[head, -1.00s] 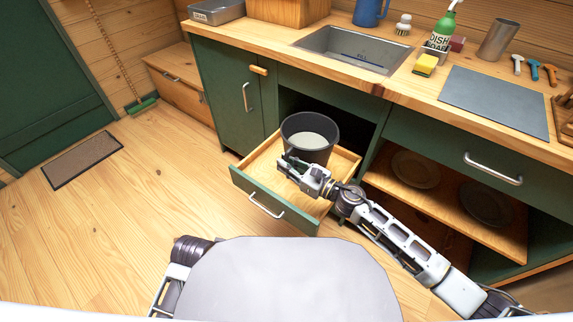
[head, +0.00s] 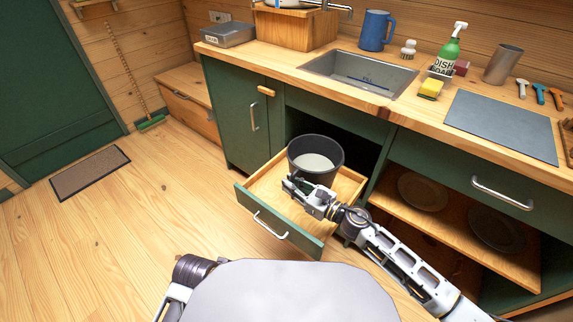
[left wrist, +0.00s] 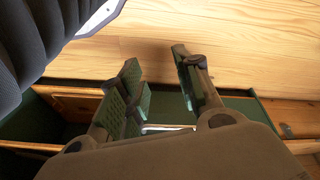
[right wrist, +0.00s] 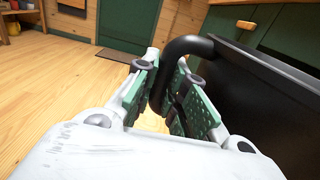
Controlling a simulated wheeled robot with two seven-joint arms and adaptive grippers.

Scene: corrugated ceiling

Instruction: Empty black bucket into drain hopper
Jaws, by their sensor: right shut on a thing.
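The black bucket (head: 329,174) stands upright in the open wooden drawer (head: 265,190) under the counter, with pale grey contents (head: 315,163) inside. My right gripper (head: 292,186) is at the bucket's near left side. In the right wrist view its fingers (right wrist: 172,95) are shut around the bucket's curved black handle (right wrist: 188,48), and the dark bucket wall (right wrist: 265,100) fills the right. My left gripper (left wrist: 157,75) is open and empty, with floor and a green drawer front beyond it. I cannot tell for certain which thing is the drain hopper.
Above is the counter with a metal sink (head: 358,75), a wooden box (head: 295,28), a blue jug (head: 375,30), a yellow sponge (head: 431,88), a soap bottle (head: 448,48) and a grey mat (head: 502,125). Plates lie on the open shelf at right.

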